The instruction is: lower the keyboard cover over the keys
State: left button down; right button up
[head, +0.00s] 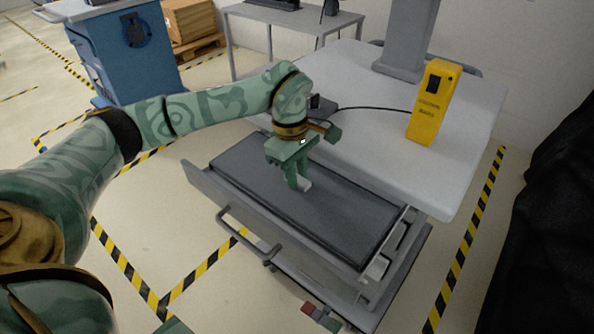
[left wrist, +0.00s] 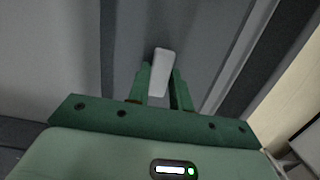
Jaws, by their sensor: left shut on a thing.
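The keyboard cover (head: 345,208) is a long dark grey panel. It looks nearly flat in the grey pull-out tray (head: 203,184) at the front of the cart. No keys show; whatever is under the cover is hidden. My left gripper (head: 304,186) points down at the middle of the cover, shut on a small light grey tab, the cover's handle. In the left wrist view the pale handle (left wrist: 160,72) sits between the green fingertips of my left gripper (left wrist: 158,85), with the grey panel behind it. I cannot tell any small gap under the cover. My right gripper is not seen.
The cart's light grey top (head: 375,145) bears a yellow box (head: 434,102) and a dark cable. A front rail (head: 246,238) sticks out before the tray. A blue cabinet (head: 125,55) stands at the back left. Black cloth hangs at the right. Floor at the left is clear.

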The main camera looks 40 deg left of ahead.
pick_arm(q)
jog(key=c, duration=1.2)
grip_release()
jog(key=shift+o, duration=0.2)
notch_tip(320, 180, up, 16)
jog(key=a+p, duration=0.2)
jog(key=p, duration=0.3)
jog(key=shift+p, duration=0.3)
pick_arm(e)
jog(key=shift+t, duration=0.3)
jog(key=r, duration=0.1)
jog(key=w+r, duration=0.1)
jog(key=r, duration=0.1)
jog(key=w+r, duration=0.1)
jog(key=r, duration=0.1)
